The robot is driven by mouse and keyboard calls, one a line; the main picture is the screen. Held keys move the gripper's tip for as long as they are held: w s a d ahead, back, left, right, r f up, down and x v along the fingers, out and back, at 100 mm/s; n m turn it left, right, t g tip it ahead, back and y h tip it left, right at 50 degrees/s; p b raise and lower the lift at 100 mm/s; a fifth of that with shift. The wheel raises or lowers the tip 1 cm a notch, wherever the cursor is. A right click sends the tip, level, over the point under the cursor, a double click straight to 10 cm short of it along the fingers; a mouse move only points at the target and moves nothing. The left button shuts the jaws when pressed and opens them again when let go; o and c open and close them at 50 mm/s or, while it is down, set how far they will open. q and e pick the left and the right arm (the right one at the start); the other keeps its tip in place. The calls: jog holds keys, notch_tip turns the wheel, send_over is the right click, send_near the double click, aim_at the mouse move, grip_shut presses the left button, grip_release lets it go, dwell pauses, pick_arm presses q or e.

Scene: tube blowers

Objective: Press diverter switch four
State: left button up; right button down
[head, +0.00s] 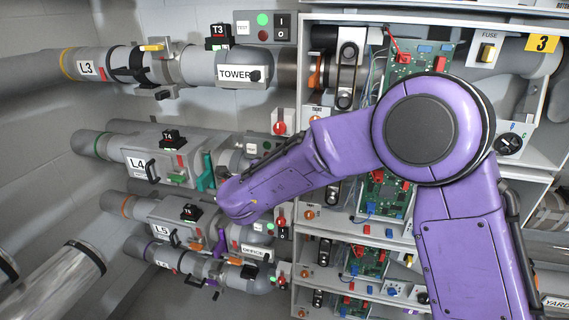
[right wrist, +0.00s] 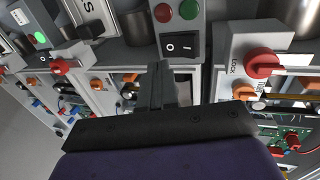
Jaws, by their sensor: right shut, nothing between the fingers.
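In the right wrist view, my right gripper (right wrist: 162,75) is shut and empty. Its tips are close to the lower left edge of a black rocker switch (right wrist: 179,47) marked O and I. Whether they touch it cannot be told. The switch sits on a grey box below a red lamp (right wrist: 163,12) and a green lamp (right wrist: 188,10). In the head view, my purple right arm reaches left to the right end of the L4 tube (head: 160,160). There the arm hides the gripper and the switch. My left gripper is not in view.
A lock box with a red knob (right wrist: 262,64) stands right of the switch. Tubes L3 (head: 85,68) and L5 (head: 165,230) run above and below L4. Shelves with circuit boards (head: 410,62) lie behind my arm. A teal handle (head: 206,172) is close by my wrist.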

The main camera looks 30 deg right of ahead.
jog(key=s+a+b, duration=0.2)
jog(key=s+a, duration=0.4)
dwell(0.4)
